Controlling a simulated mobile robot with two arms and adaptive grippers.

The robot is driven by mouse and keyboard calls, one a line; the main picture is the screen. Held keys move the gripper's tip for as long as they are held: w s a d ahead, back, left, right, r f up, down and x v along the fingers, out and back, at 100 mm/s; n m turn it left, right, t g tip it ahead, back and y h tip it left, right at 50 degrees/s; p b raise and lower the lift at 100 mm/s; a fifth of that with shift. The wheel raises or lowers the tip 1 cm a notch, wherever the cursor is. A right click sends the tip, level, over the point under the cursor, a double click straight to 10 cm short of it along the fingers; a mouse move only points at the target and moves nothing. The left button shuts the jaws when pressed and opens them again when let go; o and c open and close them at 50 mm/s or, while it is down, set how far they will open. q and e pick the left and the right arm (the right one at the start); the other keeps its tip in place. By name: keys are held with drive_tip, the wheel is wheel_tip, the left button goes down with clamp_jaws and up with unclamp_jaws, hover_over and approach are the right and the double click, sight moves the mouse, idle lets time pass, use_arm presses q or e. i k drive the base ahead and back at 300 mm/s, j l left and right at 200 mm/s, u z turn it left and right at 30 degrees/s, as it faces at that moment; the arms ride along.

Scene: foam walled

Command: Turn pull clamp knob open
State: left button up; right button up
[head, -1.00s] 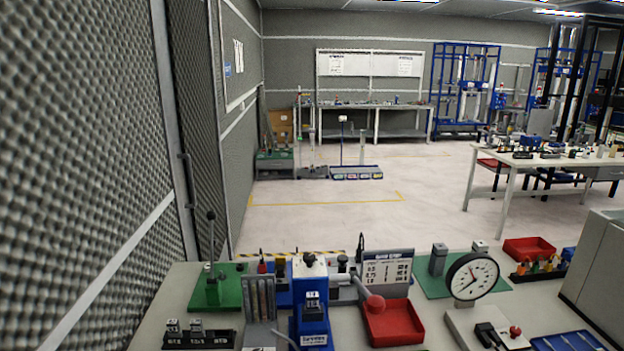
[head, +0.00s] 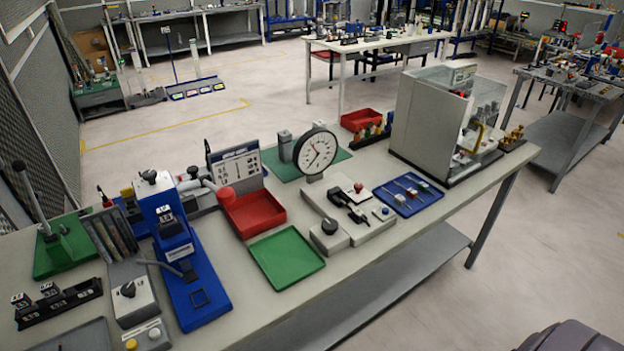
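A light grey fixture block (head: 378,222) lies on the bench near the middle of the head view. It carries a black clamp (head: 347,202) and a small red knob (head: 358,187). A grey box with a dark round knob (head: 329,227) stands at its front left. I cannot tell for sure which of these is the pull clamp knob, nor whether the clamp is open. Neither of my grippers is in view.
A green tray (head: 287,259) and a red bin (head: 254,213) lie left of the fixture, a blue tray (head: 408,194) right of it. A dial gauge (head: 316,151) stands behind. A blue press (head: 168,222) and a grey walled enclosure (head: 428,122) stand farther out.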

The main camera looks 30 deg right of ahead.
sight(358, 186)
drive_tip(key=z, duration=1.25)
